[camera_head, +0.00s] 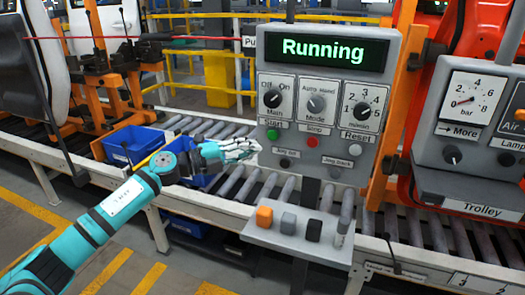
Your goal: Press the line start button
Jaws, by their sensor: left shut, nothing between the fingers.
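The control panel (318,100) stands upright in the middle, a grey box with a display (322,50) that reads "Running" in green. The green start button (272,134) sits at the panel's lower left, under the label "Start". A red stop button (312,142) is to its right. My left arm comes in from the lower left, and my left gripper (243,150) is shut and empty. Its fingertips are just below and left of the green button in the picture; I cannot tell whether they touch the panel. My right gripper is not in view.
A shelf (285,243) with small orange, grey and black blocks juts out below the panel. The roller conveyor (235,185) runs behind it, with blue bins (135,145) on the left. A gauge panel (470,110) stands at right. Black-and-orange fixtures stand at upper left.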

